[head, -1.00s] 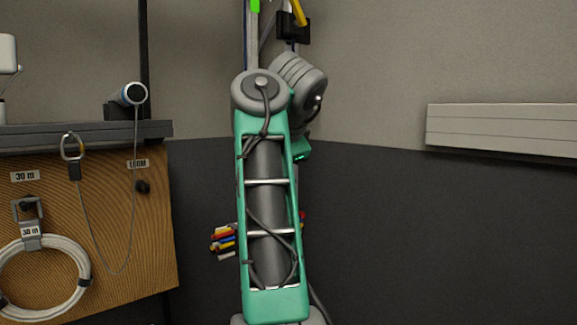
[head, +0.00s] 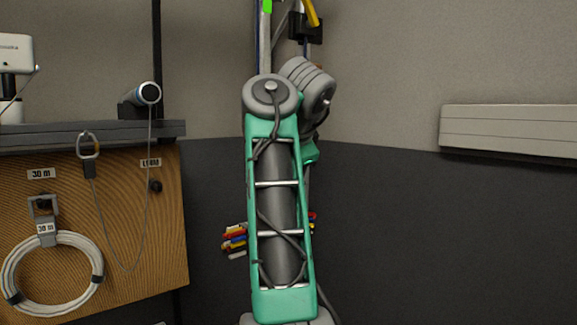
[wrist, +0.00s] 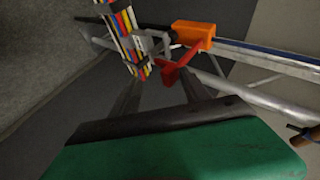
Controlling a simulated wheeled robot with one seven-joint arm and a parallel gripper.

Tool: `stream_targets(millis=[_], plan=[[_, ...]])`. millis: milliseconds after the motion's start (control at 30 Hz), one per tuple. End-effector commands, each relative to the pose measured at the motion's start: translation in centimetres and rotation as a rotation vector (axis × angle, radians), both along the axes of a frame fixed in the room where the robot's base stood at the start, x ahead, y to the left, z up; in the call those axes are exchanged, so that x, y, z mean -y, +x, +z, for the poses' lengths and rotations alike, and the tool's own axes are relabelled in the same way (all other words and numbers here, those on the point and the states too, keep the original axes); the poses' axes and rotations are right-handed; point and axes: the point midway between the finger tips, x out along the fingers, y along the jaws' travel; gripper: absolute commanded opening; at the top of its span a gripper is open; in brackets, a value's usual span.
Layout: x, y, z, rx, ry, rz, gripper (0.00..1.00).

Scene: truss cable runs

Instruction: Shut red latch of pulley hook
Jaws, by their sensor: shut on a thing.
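The red latch (wrist: 172,70) shows in the upper middle of the wrist view, just below and left of an orange block (wrist: 193,36). My gripper (wrist: 160,76) reaches up to it with two dark fingers, the right fingertip close against the red part. The fingers stand apart, closed on the latch between their tips. A small grey metal part (wrist: 150,43), perhaps of the hook, sits left of the orange block. The latch's exact angle is hard to tell. In the head view I cannot make out the latch or my fingertips.
A bundle of coloured cables (wrist: 127,38) runs close left of the latch. Metal truss tubes (wrist: 262,56) pass behind and to the right. In the head view, a pegboard (head: 150,220) with a coiled cable (head: 52,275) stands left, and a pale wall panel (head: 510,130) hangs right.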

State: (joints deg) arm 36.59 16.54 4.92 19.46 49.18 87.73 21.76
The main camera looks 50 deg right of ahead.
Motion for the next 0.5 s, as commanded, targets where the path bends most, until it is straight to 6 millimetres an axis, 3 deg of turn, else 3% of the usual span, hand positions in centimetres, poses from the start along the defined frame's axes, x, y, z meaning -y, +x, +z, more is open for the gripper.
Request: stream_targets(millis=[33,133,500], plan=[[0.4,0.7,-1.7,-0.027,0.023,0.001,0.36],[0.2,0.3,-1.2,-0.025,0.022,0.000,0.36],[-3.6,-4.1,4.3,-0.005,0.005,0.004,0.36]])
